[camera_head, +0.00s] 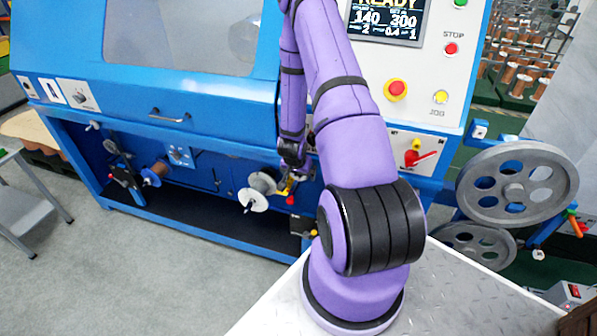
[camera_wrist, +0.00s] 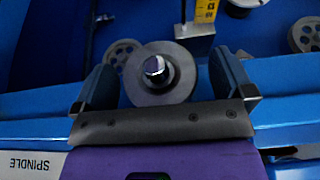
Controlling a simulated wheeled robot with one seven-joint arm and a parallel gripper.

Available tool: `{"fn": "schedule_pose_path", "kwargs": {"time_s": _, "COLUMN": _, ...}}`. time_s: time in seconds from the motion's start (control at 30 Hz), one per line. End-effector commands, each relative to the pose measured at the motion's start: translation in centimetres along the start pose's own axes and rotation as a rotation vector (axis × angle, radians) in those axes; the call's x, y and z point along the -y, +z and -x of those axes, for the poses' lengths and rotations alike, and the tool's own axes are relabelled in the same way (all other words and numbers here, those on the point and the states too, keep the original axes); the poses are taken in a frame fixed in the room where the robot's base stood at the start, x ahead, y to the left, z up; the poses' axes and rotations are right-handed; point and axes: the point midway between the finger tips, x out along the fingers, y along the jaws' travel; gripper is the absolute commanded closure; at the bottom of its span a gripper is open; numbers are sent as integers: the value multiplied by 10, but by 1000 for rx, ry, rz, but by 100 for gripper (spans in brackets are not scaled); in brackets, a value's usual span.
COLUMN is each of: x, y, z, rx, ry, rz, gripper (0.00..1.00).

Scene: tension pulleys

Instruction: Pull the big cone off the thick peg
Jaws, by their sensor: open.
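In the wrist view, a round grey cone-like part (camera_wrist: 144,92) sits around a shiny peg end (camera_wrist: 154,66); I take it for the big cone on the thick peg. My gripper (camera_wrist: 164,64) is open, with one finger to the left of the part and one to the right. Gaps show at both sides, wider on the right, so nothing is held. In the head view, my gripper (camera_head: 291,184) is small at the machine's lower front, beside a grey round part (camera_head: 262,182) and a pale disc (camera_head: 252,200). I cannot tell which of these is the cone.
The blue machine (camera_head: 215,95) stands over the work area. In the wrist view, a metal block (camera_wrist: 194,38) with a yellow scale (camera_wrist: 206,10) is close above the cone, and a small spoked pulley (camera_wrist: 122,50) is behind left. Large grey wheels (camera_head: 516,190) stand at the right.

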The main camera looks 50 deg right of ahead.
Motion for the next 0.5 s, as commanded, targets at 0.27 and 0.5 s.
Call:
{"fn": "schedule_pose_path", "kwargs": {"time_s": 0.27, "x": 0, "y": 0, "z": 0, "rx": 0, "ry": 0, "rz": 0, "gripper": 37}}
{"fn": "schedule_pose_path", "kwargs": {"time_s": 0.5, "x": 0, "y": 0, "z": 0, "rx": 0, "ry": 0, "rz": 0, "gripper": 58}}
